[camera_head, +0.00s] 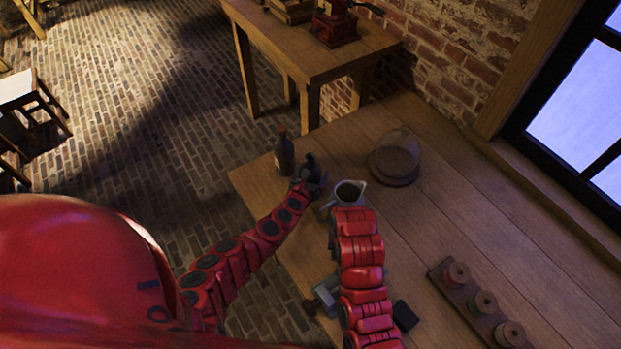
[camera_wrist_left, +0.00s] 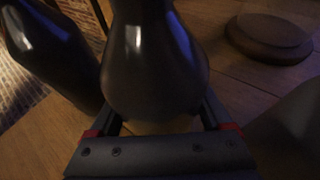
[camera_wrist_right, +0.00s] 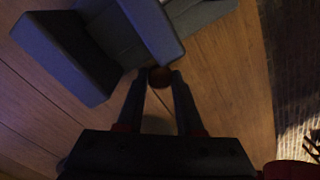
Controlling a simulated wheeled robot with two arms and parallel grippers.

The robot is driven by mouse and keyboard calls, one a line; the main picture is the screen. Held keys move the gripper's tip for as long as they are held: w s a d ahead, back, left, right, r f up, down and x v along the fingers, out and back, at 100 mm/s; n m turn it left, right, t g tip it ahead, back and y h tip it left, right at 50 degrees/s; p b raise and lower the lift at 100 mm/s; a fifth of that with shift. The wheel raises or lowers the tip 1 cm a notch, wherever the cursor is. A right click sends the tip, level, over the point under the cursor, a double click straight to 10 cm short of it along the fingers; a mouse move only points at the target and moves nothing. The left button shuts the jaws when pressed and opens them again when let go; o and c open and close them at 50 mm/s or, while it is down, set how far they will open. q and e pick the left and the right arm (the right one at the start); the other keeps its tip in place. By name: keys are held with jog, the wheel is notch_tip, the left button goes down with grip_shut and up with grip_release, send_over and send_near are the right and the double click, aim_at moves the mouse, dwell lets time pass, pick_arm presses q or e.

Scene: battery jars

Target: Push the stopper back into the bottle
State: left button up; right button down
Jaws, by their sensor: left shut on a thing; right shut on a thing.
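A dark, bulbous bottle (camera_head: 310,162) stands in my left gripper (camera_head: 312,181) near the table's far left corner. The left wrist view shows the rounded body of this bottle (camera_wrist_left: 152,62) close up between the fingers. Its top is cut off there, and I cannot make out a stopper on it.
A tall dark bottle (camera_head: 284,156) with a brown top stands left of the held one. A metal pitcher (camera_head: 349,191), a glass dome (camera_head: 395,156) and a spool rack (camera_head: 470,307) share the table. A grey blocky thing (camera_wrist_right: 125,30) is close to my right fingertips.

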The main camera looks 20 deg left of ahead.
aim_at(314, 158)
pick_arm(q)
grip_shut()
jog(key=shift+r, duration=0.1)
